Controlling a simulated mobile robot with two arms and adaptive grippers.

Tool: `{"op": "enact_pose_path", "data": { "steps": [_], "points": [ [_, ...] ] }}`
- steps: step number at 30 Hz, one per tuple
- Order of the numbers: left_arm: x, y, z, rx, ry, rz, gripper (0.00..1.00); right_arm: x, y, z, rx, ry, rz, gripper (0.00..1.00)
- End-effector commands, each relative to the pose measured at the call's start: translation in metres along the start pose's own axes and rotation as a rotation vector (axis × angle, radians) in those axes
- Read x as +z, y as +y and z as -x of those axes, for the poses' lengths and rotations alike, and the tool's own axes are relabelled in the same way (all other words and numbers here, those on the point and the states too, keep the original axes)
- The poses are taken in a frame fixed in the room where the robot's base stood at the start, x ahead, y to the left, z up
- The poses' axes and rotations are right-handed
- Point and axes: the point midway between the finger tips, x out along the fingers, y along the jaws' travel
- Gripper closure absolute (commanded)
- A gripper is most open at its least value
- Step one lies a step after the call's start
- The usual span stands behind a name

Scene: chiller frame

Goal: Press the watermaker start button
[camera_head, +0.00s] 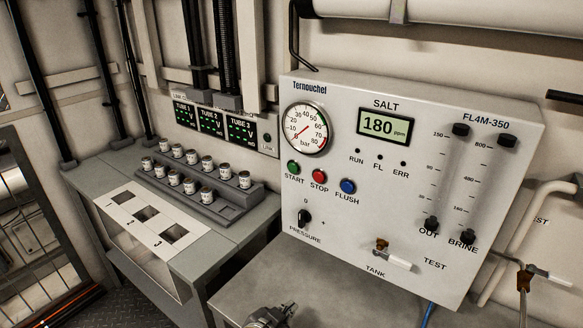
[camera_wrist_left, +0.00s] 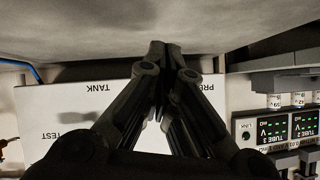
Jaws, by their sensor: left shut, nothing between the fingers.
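The green START button (camera_head: 293,168) is on the white Ternouchel watermaker panel (camera_head: 345,215), below the round pressure gauge (camera_head: 306,128). The red STOP button (camera_head: 319,177) and blue FLUSH button (camera_head: 348,186) are to its right. My left gripper (camera_head: 290,309) shows at the bottom edge of the head view, well below the START button and apart from it. In the left wrist view, my left gripper (camera_wrist_left: 157,52) is shut and empty. Behind it is the lower panel (camera_wrist_left: 75,110), upside down, with TANK and TEST readable. The START button does not show there.
The PRESSURE knob (camera_head: 304,217) and the TANK valve (camera_head: 384,249) stick out from the lower panel. A grey counter (camera_head: 245,290) lies below. Left of the panel, a stepped rack (camera_head: 215,205) holds several small cans. A TUBE display (camera_head: 212,122) is behind it.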

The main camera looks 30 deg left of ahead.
Motion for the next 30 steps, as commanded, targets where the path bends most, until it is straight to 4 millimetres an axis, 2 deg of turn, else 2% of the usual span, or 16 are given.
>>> {"op": "enact_pose_path", "data": {
  "steps": [4, 11, 16, 21, 24, 30],
  "points": [
    [-0.044, -0.033, -0.019, -0.079, 0.199, -0.037, 1.00, 0.006, 0.003, 0.000, 0.003, -0.008, 0.001, 0.61],
    [-0.112, -0.083, -0.024, -0.210, 0.514, -0.104, 1.00, 0.004, 0.003, 0.000, 0.004, -0.006, 0.001, 0.61],
    [-0.155, -0.117, -0.012, -0.317, 0.741, -0.159, 1.00, 0.002, 0.003, 0.000, 0.004, -0.003, 0.001, 0.61],
    [-0.189, -0.146, 0.012, -0.430, 0.959, -0.216, 1.00, 0.001, 0.001, -0.001, 0.001, -0.001, -0.001, 0.61],
    [-0.203, -0.158, 0.027, -0.489, 1.069, -0.246, 1.00, 0.000, -0.002, -0.001, -0.002, 0.000, -0.002, 0.61],
    [-0.216, -0.172, 0.050, -0.572, 1.215, -0.288, 1.00, -0.002, -0.006, -0.001, -0.007, 0.003, -0.004, 0.61]
  ]
}}
